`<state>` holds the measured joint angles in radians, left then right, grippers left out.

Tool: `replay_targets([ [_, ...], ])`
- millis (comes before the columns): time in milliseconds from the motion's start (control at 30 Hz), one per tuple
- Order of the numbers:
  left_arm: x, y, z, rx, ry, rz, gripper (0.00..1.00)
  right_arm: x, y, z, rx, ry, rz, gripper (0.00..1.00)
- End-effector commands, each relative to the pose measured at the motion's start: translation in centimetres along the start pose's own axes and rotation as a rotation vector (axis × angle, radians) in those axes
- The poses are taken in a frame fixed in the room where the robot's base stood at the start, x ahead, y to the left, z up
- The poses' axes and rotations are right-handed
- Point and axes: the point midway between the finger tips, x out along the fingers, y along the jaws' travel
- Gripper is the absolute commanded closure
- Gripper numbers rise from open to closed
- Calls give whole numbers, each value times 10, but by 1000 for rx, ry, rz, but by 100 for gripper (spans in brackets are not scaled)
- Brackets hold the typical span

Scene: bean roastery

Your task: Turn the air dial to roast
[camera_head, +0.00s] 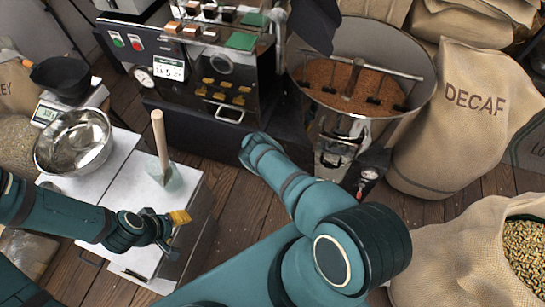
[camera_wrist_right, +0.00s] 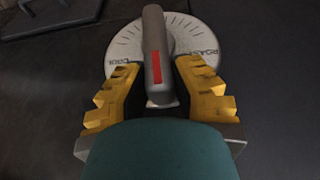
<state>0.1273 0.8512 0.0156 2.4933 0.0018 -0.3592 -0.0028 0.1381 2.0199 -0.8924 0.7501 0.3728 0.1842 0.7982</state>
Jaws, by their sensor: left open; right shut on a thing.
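The air dial (camera_wrist_right: 183,38) is a pale round plate with tick marks in the right wrist view. It reads ROAST at its right and what looks like COOL at its left. Its thick grey handle (camera_wrist_right: 154,45), with a red stripe, stands nearly straight up in the picture, between the two words. My right gripper (camera_wrist_right: 155,85) has its yellow fingers on both sides of the handle and is shut on it. In the head view my own right arm hides the dial and that gripper. My left gripper (camera_head: 176,220) is open and empty over the white-topped cabinet.
The roaster control panel (camera_head: 170,62) and the round cooling bin (camera_head: 305,95) of beans stand behind my right arm. Sacks, one marked DECAF (camera_head: 470,135), crowd the right.

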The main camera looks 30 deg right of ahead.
Motion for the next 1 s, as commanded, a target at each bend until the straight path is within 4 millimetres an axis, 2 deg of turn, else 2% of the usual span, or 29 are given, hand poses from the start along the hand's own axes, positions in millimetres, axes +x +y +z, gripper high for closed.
replay_targets([
  [733, 0, 0, 0, 0, 0, 0, 45, 2, -1, 2, -19, -4, 54, 100],
  [767, 0, 0, 0, 0, 0, 0, 45, 2, 0, 2, -19, -4, 54, 71],
  [833, 0, 0, 0, 0, 0, 0, 45, 2, 0, 2, -19, -4, 54, 47],
  [1000, 0, 0, 0, 0, 0, 0, 45, 1, -1, 1, -19, -3, 53, 45],
])
